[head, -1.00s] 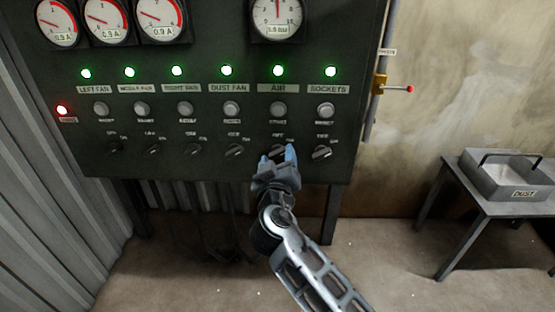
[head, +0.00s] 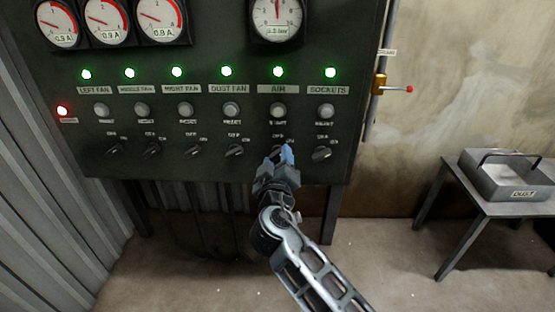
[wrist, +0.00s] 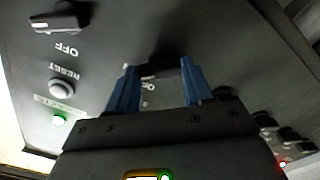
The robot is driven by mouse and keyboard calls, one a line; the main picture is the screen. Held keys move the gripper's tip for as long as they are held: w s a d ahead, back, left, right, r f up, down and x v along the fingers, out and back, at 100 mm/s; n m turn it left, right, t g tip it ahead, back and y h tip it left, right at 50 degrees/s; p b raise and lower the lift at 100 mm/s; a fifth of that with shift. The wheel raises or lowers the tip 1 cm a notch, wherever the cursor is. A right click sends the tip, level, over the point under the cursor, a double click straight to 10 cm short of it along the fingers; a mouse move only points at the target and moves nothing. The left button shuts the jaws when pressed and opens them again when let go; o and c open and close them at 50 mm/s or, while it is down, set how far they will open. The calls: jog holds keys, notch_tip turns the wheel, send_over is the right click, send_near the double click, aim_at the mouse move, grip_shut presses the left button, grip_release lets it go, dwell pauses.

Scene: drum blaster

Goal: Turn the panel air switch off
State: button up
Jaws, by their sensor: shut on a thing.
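The dark panel (head: 215,165) carries a row of rotary switches. The air switch sits below the AIR label (head: 278,89), its green lamp (head: 278,71) and its round reset button (head: 278,110). The lamp is lit. My gripper (head: 281,152) has its blue fingers around the air switch and is shut on it. The fingers largely hide the knob in the head view, so its pointing direction is unclear. In the wrist view the fingers stand on both sides of the dark air switch (wrist: 157,70), which is partly shaded.
The sockets switch (head: 321,154) is close on the right, the dust fan switch (head: 235,151) on the left. The other lamps on that row are green. A red-tipped lever (head: 408,89) sticks out right of the panel. A table (head: 480,198) with a dust tray (head: 512,187) stands at right.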

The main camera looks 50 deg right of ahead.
jog(key=n+p, duration=0.1)
jog(key=n, duration=0.4)
jog(key=shift+n+p, duration=0.3)
jog(key=shift+p, duration=0.05)
jog(key=shift+n+p, duration=0.9)
jog(key=shift+n, duration=1.2)
jog(key=o, duration=1)
jog(key=shift+o, duration=0.2)
jog(key=v, duration=0.7)
jog(key=shift+s+a+b, duration=0.25)
jog(key=shift+a+b, duration=0.1)
jog(key=shift+b, duration=0.1)
